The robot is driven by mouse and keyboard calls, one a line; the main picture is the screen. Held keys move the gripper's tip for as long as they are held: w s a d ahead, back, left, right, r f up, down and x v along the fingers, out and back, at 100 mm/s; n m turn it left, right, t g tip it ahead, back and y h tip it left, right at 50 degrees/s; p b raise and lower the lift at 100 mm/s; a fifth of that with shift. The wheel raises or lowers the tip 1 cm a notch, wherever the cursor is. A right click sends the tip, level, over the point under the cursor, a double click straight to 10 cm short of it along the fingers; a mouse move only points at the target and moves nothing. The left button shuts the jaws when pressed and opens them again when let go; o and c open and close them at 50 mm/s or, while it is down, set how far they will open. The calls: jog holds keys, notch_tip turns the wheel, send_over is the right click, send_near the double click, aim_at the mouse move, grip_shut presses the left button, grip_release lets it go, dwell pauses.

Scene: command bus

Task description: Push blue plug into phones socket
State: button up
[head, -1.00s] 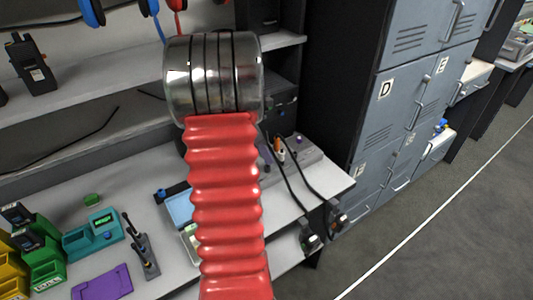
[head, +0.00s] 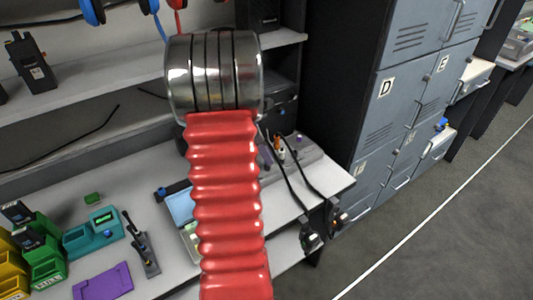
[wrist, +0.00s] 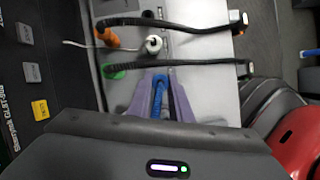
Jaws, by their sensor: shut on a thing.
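In the wrist view my gripper (wrist: 160,92), with two purple fingers, is shut on the blue plug (wrist: 158,98). The plug lies between the fingertips, against or just over a light grey panel (wrist: 205,80). I cannot tell whether its tip is in a socket. I cannot make out a phones label. On the panel are an orange plug (wrist: 110,38), a green plug (wrist: 114,71) and a whitish round connector (wrist: 152,43) with a thin wire. In the head view my red arm hides the gripper and most of the panel.
Two black cables (wrist: 185,68) cross the panel close beside my fingers and hang over the bench edge in the head view. A laptop (head: 182,205) and a purple pad (head: 103,282) lie on the bench. Grey lockers (head: 410,90) stand to the right, with open floor (head: 450,220) beside them.

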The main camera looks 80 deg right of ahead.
jog(key=shift+f, duration=0.7)
dwell(1.1)
jog(key=o, duration=0.9)
jog(key=shift+r, duration=0.2)
jog(key=shift+r, duration=3.85)
